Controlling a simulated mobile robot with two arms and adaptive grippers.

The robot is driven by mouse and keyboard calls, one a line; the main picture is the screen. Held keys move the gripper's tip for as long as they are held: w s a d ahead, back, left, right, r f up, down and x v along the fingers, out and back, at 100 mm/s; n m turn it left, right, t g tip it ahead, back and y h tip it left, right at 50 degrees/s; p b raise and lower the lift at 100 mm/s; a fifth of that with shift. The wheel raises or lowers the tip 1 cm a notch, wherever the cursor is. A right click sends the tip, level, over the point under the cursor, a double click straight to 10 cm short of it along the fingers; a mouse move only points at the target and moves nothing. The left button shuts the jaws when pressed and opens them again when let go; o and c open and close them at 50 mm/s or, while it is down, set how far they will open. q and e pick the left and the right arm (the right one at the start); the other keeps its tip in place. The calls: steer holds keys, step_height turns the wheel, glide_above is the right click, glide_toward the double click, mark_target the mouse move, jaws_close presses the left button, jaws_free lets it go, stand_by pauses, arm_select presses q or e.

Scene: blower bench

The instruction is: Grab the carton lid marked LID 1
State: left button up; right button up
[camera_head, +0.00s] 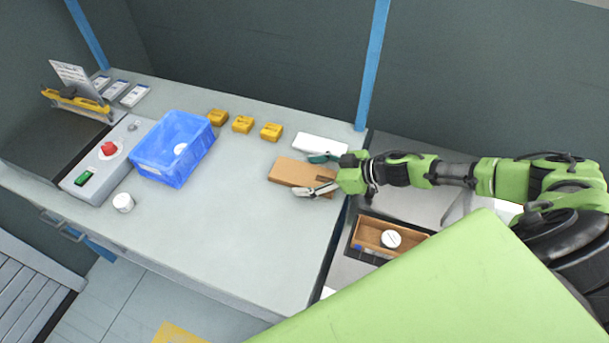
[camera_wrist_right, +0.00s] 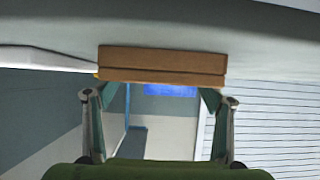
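A flat brown carton piece (camera_head: 292,171) lies on the grey bench near its right end, with a small dark mark near its right end. I cannot read any LID 1 marking. My right gripper (camera_head: 308,175) reaches in from the right, open, one finger at the far side of the carton piece and one at the near side. In the right wrist view the carton piece (camera_wrist_right: 160,62) spans the space ahead of the open fingers (camera_wrist_right: 155,95), and a seam runs along its edge. I cannot tell whether the fingers touch it. My left gripper is not in view.
A white flat box (camera_head: 318,142) lies just behind the carton piece, near the far finger. A wooden box (camera_head: 375,233) sits beyond the bench's right edge. The bench's middle front is clear.

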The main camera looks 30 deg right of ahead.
steer(key=c, duration=0.8)
steer(key=shift+c, duration=0.2)
steer(key=shift+r, duration=0.1)
